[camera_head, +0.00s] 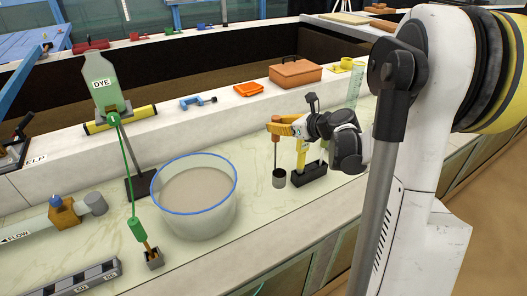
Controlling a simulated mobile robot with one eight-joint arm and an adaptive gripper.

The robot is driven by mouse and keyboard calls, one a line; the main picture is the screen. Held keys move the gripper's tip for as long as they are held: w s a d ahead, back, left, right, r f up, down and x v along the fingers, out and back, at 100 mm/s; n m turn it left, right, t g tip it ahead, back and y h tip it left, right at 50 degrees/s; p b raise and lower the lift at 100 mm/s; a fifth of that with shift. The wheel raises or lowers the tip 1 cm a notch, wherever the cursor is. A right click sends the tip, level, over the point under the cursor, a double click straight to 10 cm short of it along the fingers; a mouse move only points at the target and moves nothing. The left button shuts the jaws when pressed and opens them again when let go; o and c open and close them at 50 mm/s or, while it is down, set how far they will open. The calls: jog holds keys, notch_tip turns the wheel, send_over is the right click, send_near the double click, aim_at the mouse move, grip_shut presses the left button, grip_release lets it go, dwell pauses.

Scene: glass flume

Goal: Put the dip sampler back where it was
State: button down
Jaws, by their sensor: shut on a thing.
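The dip sampler has a brown handle, a thin rod and a small dark cup (279,178) at its lower end. My gripper (276,126), with orange-yellow fingers, is shut on its handle. The sampler hangs about upright, cup down. Its cup is just left of a yellow post on a black base (309,175), which looks like a stand. I cannot tell whether the cup touches the counter. My wrist hides part of the post.
A clear blue-rimmed bucket (196,224) of cloudy liquid stands to the left on the pale counter (255,230). Behind is a white ledge with an orange case (295,73), an orange tray (248,89) and a blue clamp (197,102). A DYE bottle (103,88) hangs on a stand further left.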

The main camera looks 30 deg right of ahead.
jog(key=w+a+f+b, duration=0.1)
jog(key=a+f+b, duration=0.2)
jog(key=f, duration=0.3)
jog(key=shift+w+a+f, duration=0.2)
jog(key=shift+w+a, duration=0.05)
jog(key=shift+w, duration=0.15)
jog(key=shift+f, duration=0.1)
jog(key=c, duration=1.2)
grip_release()
jog(key=shift+c, duration=0.2)
